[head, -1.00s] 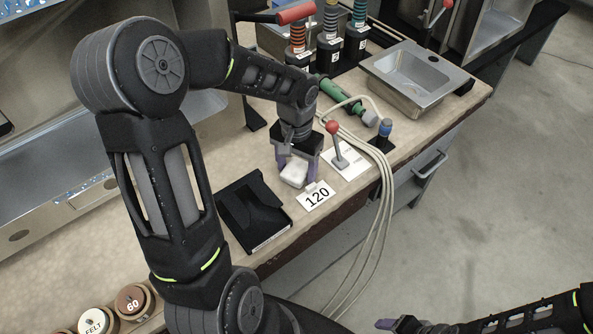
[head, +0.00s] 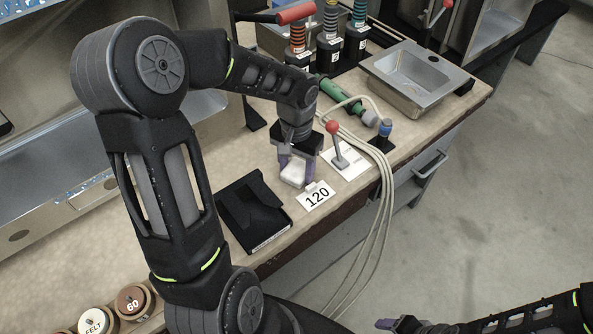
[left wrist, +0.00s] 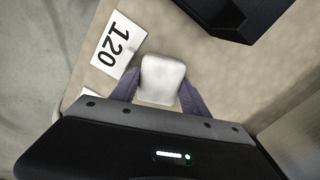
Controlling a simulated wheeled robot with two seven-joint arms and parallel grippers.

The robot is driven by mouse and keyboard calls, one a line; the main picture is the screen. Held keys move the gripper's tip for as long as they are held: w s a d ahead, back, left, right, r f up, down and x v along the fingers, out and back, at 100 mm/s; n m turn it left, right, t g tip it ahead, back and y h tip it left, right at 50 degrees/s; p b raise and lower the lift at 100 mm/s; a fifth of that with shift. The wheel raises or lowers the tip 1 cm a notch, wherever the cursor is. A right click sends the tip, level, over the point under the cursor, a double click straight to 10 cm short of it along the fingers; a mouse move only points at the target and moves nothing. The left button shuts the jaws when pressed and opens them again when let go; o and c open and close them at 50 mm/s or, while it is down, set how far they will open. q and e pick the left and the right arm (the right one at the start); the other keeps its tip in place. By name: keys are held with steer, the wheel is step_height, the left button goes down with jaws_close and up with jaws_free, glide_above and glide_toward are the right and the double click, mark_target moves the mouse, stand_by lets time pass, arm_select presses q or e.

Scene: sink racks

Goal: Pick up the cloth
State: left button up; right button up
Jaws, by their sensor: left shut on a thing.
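The cloth (head: 295,173) is a small white folded pad on the bench, beside the card marked 120. It also shows in the left wrist view (left wrist: 162,79), between the purple fingers. My left gripper (head: 297,175) points down and is shut on the cloth, with a finger on each side of it. I cannot tell whether the cloth is clear of the bench surface. My right gripper (head: 398,325) is at the bottom edge, away from the bench, and its fingers are too small and cut off to read.
The 120 card (head: 317,196) lies next to the cloth. A black tray (head: 250,213) is to the left. A red-knobbed lever (head: 335,142) stands close on the right, near pale hoses (head: 381,190). A metal sink (head: 414,78) is farther back.

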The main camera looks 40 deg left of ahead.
mark_target(297, 168)
arm_select(q)
step_height(297, 168, up, 10)
steer(key=shift+r, duration=0.1)
steer(key=shift+c, duration=0.3)
stand_by(1.0)
